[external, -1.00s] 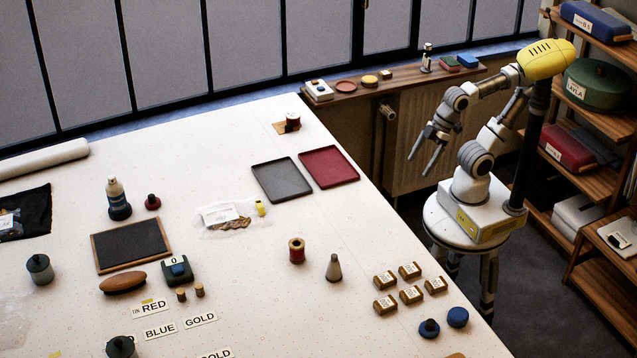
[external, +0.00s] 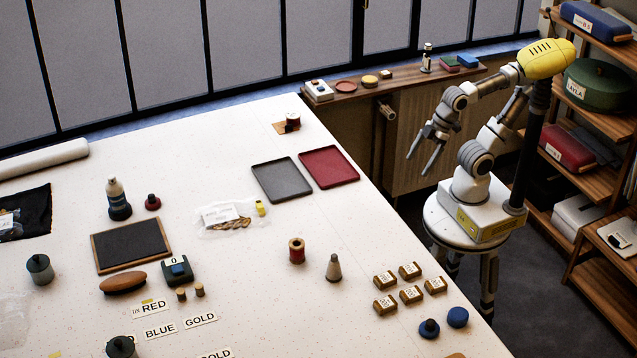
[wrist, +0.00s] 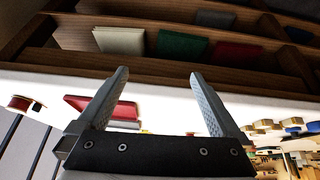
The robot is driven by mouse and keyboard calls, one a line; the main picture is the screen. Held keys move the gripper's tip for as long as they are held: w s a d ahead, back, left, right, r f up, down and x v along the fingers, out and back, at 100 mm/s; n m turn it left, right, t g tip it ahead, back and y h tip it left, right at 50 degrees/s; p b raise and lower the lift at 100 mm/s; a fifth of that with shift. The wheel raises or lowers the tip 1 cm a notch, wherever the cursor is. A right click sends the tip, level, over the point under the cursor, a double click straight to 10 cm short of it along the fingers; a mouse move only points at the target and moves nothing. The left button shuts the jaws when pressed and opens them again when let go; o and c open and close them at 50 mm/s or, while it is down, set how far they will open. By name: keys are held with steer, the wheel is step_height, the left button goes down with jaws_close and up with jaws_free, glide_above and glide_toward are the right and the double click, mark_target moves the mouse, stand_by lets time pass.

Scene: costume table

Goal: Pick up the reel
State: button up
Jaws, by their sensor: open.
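In the external view a red reel (external: 293,120) stands on a small brown card near the table's far corner. A second red reel with wooden ends (external: 297,251) stands upright on the table, left of a grey cone. A red reel with pale rims (wrist: 18,103) also shows at the left edge of the wrist view; I cannot tell for certain which one it is. My gripper (external: 416,160) hangs in the air beyond the table's right edge, apart from both reels. Its two fingers are spread and empty in the wrist view (wrist: 160,92).
A grey tray (external: 282,180) and a red tray (external: 329,167) lie near the far reel. Several small labelled blocks (external: 411,294) and blue round pieces (external: 457,317) sit by the right edge. The white table (external: 345,225) is clear between the trays and the nearer reel.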

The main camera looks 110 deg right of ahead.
mark_target(288, 115)
steer(key=w+d+r+n+h+p, duration=0.1)
steer(key=w+d+n+h+p, duration=0.3)
steer(key=w+d+n, duration=0.3)
steer(key=w+d+r+n+g+h+p, duration=0.1)
steer(key=w+d+n+h+p, duration=0.3)
steer(key=d, duration=0.9)
steer(key=w+d+r+n+h+p, duration=0.2)
steer(key=w+d+n+h+p, duration=0.2)
steer(key=w+d+n+p, duration=0.3)
steer(key=shift+w+d+r+n+h+p, duration=0.15)
steer(key=shift+w+d+n+h+p, duration=0.25)
steer(key=shift+w+d+n, duration=1.2)
steer(key=x, duration=1.1)
steer(key=shift+d+f, duration=0.2)
steer(key=shift+f, duration=0.15)
steer(key=shift+f+x, duration=0.15)
steer(key=shift+x, duration=1.15)
steer(key=shift+f+x, duration=0.2)
steer(key=shift+x, duration=1.15)
steer(key=shift+s+a, duration=0.1)
steer(key=shift+a, duration=0.05)
jaws_close()
steer(key=shift+r, duration=0.1)
steer(key=shift+r, duration=0.1)
